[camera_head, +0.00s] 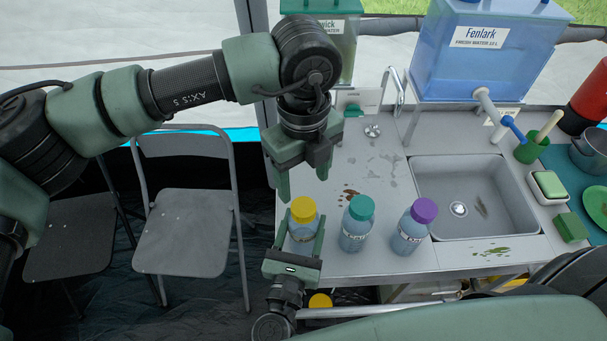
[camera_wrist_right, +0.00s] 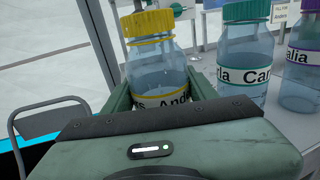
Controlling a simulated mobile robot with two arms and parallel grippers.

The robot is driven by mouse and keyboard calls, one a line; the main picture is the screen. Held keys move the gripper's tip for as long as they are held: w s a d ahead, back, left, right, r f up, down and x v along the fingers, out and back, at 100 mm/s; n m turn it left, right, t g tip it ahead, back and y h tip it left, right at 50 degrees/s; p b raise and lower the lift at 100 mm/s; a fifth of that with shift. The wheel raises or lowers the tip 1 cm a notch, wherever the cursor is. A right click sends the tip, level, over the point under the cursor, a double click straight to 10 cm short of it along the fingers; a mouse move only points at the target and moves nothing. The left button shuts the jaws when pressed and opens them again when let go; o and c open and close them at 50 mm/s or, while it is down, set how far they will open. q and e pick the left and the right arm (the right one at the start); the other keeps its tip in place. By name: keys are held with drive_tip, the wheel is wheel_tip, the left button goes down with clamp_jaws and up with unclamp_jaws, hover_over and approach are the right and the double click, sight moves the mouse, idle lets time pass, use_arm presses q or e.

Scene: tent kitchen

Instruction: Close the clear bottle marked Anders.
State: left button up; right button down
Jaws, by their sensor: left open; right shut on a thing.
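The clear bottle marked Anders (camera_head: 303,230) stands upright at the counter's left front edge. Its label, partly readable as "s Ande", shows in the right wrist view (camera_wrist_right: 160,78). A yellow cap (camera_head: 303,208) sits on its mouth; I cannot tell how tight it is. My right gripper (camera_head: 298,244) is shut on the bottle's body, one finger on each side. My left gripper (camera_head: 303,188) is open and empty, pointing down above and behind the yellow cap, apart from it in the head view.
A teal-capped bottle (camera_head: 357,224) and a purple-capped bottle (camera_head: 413,227) stand to the right. Beyond them is the sink (camera_head: 470,180). A blue water tank (camera_head: 490,50) and a green tank (camera_head: 338,40) stand behind. A folding chair (camera_head: 185,230) is at left.

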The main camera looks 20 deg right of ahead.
sight(304, 207)
use_arm(q)
drive_tip(key=shift+n, duration=1.2)
drive_tip(key=shift+f, duration=4)
